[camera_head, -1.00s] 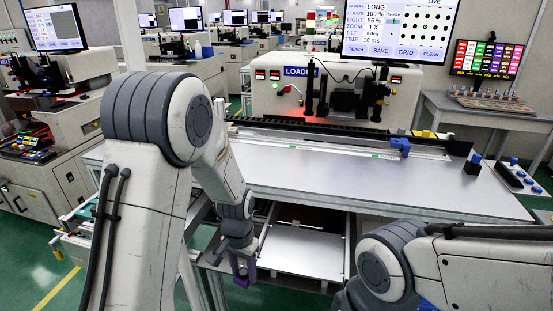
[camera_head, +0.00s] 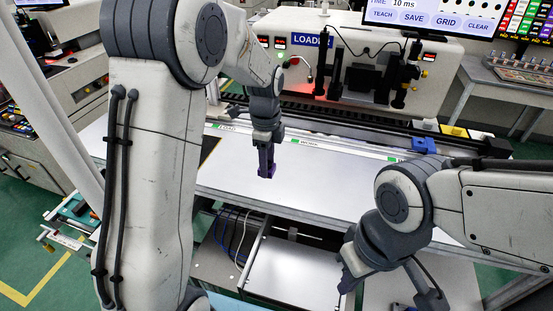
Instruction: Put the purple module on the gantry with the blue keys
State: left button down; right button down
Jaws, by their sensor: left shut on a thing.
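My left gripper (camera_head: 267,172) is shut on a small purple module (camera_head: 267,160) and holds it over the white worktop (camera_head: 330,185). The gripper points down, and its fingers partly hide the module. A blue block (camera_head: 423,145) sits at the right part of the rail behind the worktop. Black upright fixtures (camera_head: 400,85) stand at the front of the loader machine; I cannot tell which part is the gantry with the blue keys. My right gripper (camera_head: 345,278) hangs low at the worktop's front edge, apart from the module; its fingers are unclear.
The loader machine (camera_head: 300,65) stands behind the worktop, with a monitor (camera_head: 430,18) above. A yellow block (camera_head: 455,131) lies near the rail. An open drawer (camera_head: 290,270) is below the front edge. The worktop's middle is clear.

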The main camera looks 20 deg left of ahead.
pick_arm(q)
jog(key=w+a+f+p, duration=0.1)
jog(key=w+f, duration=0.1)
jog(key=w, duration=0.1)
jog(key=w+a+f+p, duration=0.1)
jog(key=w+a+f, duration=0.1)
jog(key=w+a+f+p, duration=0.1)
jog(key=w+a+f, duration=0.1)
jog(key=w, duration=0.1)
jog(key=shift+w+a+p, duration=0.15)
jog(key=shift+w+p, duration=0.15)
jog(key=shift+p, duration=0.05)
notch_tip(320, 180, down, 3)
jog(key=shift+f+p, duration=0.1)
jog(key=shift+p, duration=0.85)
jog(key=shift+f, duration=0.6)
jog(key=shift+c, duration=1.7)
grip_release()
